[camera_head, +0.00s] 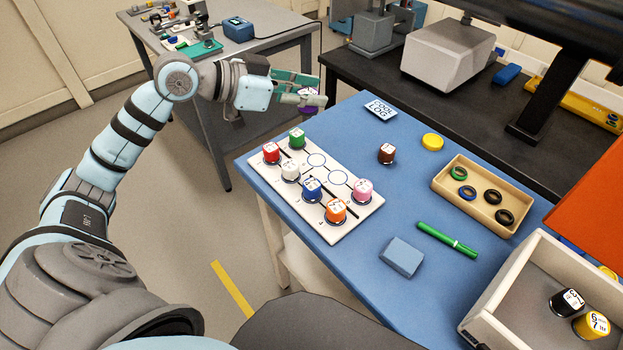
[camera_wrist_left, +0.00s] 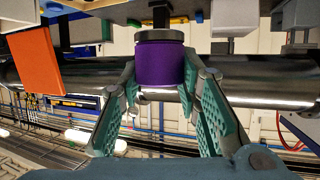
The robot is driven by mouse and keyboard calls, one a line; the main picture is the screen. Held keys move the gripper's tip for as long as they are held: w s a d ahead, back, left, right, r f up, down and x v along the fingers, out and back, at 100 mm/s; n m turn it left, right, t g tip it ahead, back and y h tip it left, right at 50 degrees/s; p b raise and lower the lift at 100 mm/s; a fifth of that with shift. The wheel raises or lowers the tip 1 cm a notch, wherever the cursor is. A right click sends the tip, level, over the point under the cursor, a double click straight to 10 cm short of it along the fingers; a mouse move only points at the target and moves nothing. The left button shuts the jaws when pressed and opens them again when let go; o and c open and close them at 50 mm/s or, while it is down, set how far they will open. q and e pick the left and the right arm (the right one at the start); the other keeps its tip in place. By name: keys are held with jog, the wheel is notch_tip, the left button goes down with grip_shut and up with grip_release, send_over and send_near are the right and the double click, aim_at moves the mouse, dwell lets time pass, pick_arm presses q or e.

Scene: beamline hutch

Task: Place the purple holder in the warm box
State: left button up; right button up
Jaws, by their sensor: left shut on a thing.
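My left gripper (camera_head: 298,91) is shut on the purple holder (camera_head: 314,102), held in the air beyond the far left corner of the blue table. In the left wrist view the purple holder (camera_wrist_left: 160,64) sits between the two green-padded fingers, its grey end toward the top of the picture. A cream open box (camera_head: 497,283) with an upright orange panel (camera_head: 597,212) stands at the lower right; it appears to be the warm box. A black holder (camera_head: 566,302) and a yellow holder (camera_head: 591,325) are inside it. My right gripper is not in view.
A white rack board (camera_head: 318,231) holds several coloured holders. A brown holder (camera_head: 386,153), yellow disc (camera_head: 432,142), green marker (camera_head: 447,240), blue block (camera_head: 402,257), COOL LOG plate (camera_head: 380,110) and tan tray of rings (camera_head: 482,171) lie on the blue table.

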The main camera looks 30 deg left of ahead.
pick_arm(q)
jog(key=w+a, duration=0.1)
jog(key=a, duration=0.1)
jog(key=b, duration=0.4)
send_over(306, 170)
jog(key=shift+y, duration=0.3)
notch_tip(306, 170, down, 13)
jog(key=shift+a+f, duration=0.1)
jog(key=shift+f, duration=0.05)
notch_tip(306, 170, down, 5)
jog(key=shift+r, duration=0.15)
jog(key=shift+f+b, duration=0.3)
jog(key=shift+b, duration=0.05)
jog(key=o, duration=1.2)
jog(key=shift+r, duration=0.15)
